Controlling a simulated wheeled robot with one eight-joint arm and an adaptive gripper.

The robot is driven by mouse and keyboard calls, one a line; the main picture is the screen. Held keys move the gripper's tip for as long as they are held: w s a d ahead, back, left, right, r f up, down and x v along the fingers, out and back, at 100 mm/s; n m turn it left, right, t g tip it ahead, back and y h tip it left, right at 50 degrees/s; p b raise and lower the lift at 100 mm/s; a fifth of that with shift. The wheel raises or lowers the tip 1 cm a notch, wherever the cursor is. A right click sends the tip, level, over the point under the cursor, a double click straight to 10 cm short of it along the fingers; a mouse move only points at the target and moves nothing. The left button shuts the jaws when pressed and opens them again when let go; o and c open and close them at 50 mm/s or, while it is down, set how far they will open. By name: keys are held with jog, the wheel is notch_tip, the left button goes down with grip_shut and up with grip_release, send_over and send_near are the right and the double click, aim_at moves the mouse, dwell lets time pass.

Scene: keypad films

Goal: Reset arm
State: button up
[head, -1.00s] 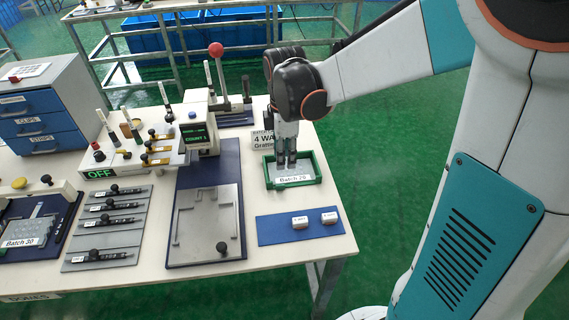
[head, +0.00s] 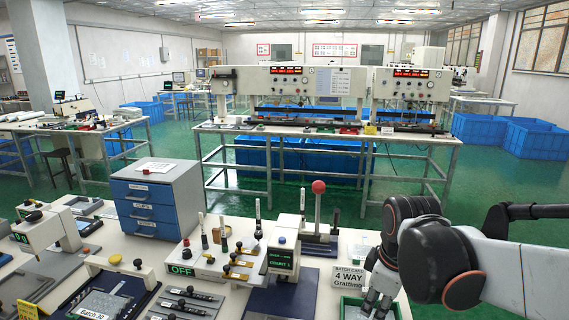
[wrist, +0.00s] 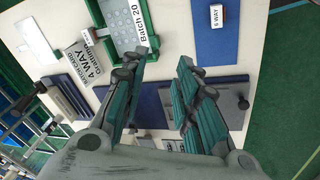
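My gripper (head: 378,290) hangs at the lower right of the head view, over the front table near the green tray (head: 350,303). In the wrist view my gripper (wrist: 158,70) has its two teal-padded fingers apart, with nothing between them. The green tray (wrist: 147,10) shows there at the top, with a pale keypad film (wrist: 120,25) and a "Batch 20" label in it.
A blue drawer cabinet (head: 145,205) stands on the table. A press with a red-knobbed lever (head: 318,188) and a small counter display (head: 280,258) stand left of my gripper. A "4 WAY" sign (head: 347,278) is beside the tray. Machines (head: 290,80) stand behind.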

jog(key=s+r+m+t, duration=0.3)
jog(key=s+m+t, duration=0.1)
jog(key=s+m, duration=0.6)
jog(key=shift+s+r+m+t, duration=0.15)
jog(key=shift+m+t, duration=0.15)
jog(key=shift+t, duration=0.1)
dwell(0.4)
